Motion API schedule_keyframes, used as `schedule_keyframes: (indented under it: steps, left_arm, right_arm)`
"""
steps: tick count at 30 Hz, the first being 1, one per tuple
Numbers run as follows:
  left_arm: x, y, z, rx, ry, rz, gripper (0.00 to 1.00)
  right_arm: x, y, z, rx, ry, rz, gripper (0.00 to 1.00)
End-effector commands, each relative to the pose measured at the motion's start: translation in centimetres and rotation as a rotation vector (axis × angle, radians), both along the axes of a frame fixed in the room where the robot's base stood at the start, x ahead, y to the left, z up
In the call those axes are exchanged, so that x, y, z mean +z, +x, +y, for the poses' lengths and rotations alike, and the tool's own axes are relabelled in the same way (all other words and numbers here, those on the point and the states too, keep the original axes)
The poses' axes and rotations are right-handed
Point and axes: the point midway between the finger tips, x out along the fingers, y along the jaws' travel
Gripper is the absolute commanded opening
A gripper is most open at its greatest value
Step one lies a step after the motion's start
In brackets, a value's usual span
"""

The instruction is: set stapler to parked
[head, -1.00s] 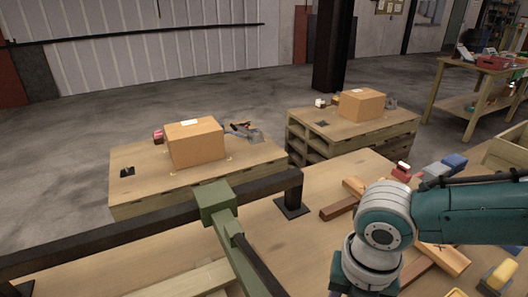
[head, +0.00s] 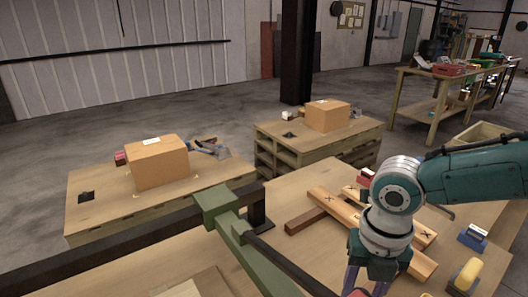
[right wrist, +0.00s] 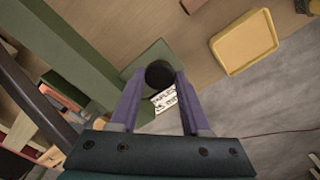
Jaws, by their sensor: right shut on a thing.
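A green arm (head: 245,240) lies across a black rail (head: 150,235) in the head view and slants down toward the bottom edge. My right gripper (head: 365,288) reaches down at the bottom right of the head view, its tips cut by the frame edge. In the right wrist view my right gripper (right wrist: 159,80) is shut on a round black knob (right wrist: 160,72). The knob stands over a green plate (right wrist: 140,62). A white label with black print (right wrist: 164,99) shows between the fingers, too small to read surely. No part is clearly marked as the stapler. My left gripper is out of view.
Wooden bars with X marks (head: 335,205) lie on the worktable right of the rail. A yellow-topped block (head: 465,275) and a blue block (head: 472,237) are near the right edge. A yellow tray (right wrist: 245,42) shows in the wrist view. Cardboard boxes (head: 157,162) stand on pallets behind.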

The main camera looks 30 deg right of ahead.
Motion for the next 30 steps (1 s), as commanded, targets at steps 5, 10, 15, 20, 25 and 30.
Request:
schedule_keyframes:
  steps: [5,10,15,20,25,30]
  left_arm:
    - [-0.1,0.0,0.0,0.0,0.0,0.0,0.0]
    - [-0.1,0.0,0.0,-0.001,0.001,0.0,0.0]
    - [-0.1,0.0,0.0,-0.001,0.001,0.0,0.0]
    - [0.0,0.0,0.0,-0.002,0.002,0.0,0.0]
    - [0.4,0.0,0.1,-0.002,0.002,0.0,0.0]
    - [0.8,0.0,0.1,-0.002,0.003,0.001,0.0]
  right_arm:
    - [-0.2,-0.2,-0.6,-0.003,-0.016,0.003,0.49]
    - [-0.2,-0.1,-0.5,-0.003,-0.013,0.003,0.68]
    - [-0.1,-0.1,-0.3,-0.002,-0.008,0.001,0.77]
    - [0.0,0.0,-0.3,-0.002,-0.008,0.001,0.77]
    - [1.6,0.0,-0.3,0.0,-0.007,-0.001,0.77]
    - [4.8,0.0,-0.4,0.001,-0.008,-0.002,0.77]
